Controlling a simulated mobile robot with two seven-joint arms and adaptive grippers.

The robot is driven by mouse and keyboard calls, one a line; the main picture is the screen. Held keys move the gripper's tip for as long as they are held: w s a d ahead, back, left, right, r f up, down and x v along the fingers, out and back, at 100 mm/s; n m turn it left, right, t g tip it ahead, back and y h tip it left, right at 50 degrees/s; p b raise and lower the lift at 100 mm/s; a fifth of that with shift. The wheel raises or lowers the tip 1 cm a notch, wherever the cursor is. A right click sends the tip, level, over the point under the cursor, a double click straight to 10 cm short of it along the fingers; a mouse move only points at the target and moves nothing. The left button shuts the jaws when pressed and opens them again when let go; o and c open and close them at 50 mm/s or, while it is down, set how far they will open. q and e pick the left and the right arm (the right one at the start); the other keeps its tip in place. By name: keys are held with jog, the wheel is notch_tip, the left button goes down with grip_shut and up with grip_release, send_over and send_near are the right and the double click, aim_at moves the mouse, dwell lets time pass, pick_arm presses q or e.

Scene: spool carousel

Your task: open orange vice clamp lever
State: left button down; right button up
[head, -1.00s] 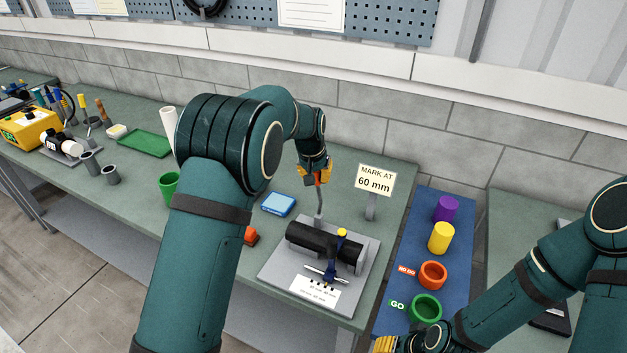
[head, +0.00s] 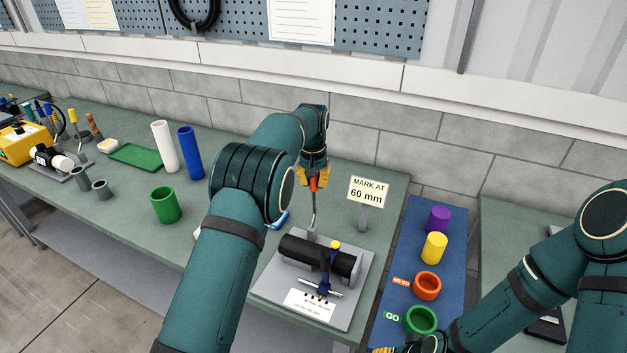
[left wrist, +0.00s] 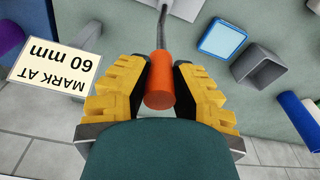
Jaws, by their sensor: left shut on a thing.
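The clamp lever is a thin grey rod (head: 313,214) with an orange handle, standing nearly upright at the back of the vice in the head view. The vice's grey base plate (head: 354,284) carries a black cylinder (head: 300,250) lying across it. My left gripper (head: 314,183) is shut on the orange handle. The left wrist view shows the handle (left wrist: 160,88) between the yellow finger pads of this gripper (left wrist: 160,75), with the rod running away from it. My right gripper is at the bottom edge of the head view, mostly cut off.
A sign (head: 368,192) reading "MARK AT 60 mm" stands right of the lever. A blue mat (head: 401,273) with coloured cylinders and rings lies further right. The left wrist view shows a blue tray (left wrist: 222,40) and a grey open box (left wrist: 262,62) near the lever.

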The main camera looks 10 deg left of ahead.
pick_arm(q)
jog(key=shift+f, duration=0.15)
jog(key=c, duration=0.7)
grip_release()
jog(key=shift+c, duration=0.2)
jog(key=r, duration=0.8)
jog(key=s+r, duration=0.1)
jog(key=r, duration=0.3)
jog(key=shift+s+a, duration=0.1)
